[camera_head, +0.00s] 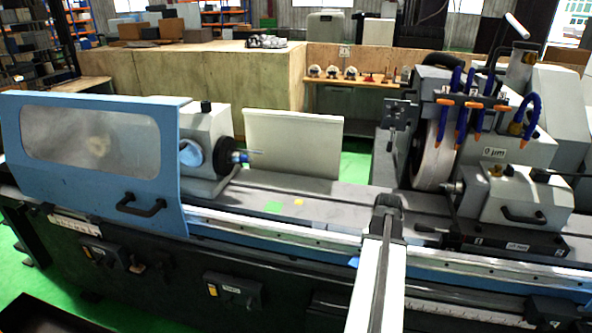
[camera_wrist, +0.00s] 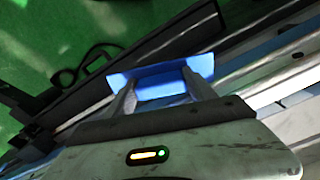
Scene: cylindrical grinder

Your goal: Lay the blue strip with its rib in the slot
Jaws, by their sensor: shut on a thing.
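The blue strip (camera_wrist: 152,75) is between the two fingers of my gripper (camera_wrist: 161,90) in the wrist view. It is held crosswise at the fingertips, with its ends reaching past both fingers. Its rib cannot be made out. The strip appears above the front edge of the grinder, with green floor beyond. In the head view my arm hides the gripper; a small blue patch shows just left of the arm, and I cannot tell if it is the strip. I cannot pick out the slot with certainty; long grooves run along the machine bed (camera_head: 330,208).
A green square (camera_head: 272,207) and a small yellow piece (camera_head: 299,202) lie on the bed. The blue guard (camera_head: 95,150) stands at the left, and the grinding wheel (camera_head: 434,155) with blue hoses at the right. A blue front rail (camera_head: 290,238) runs along the machine.

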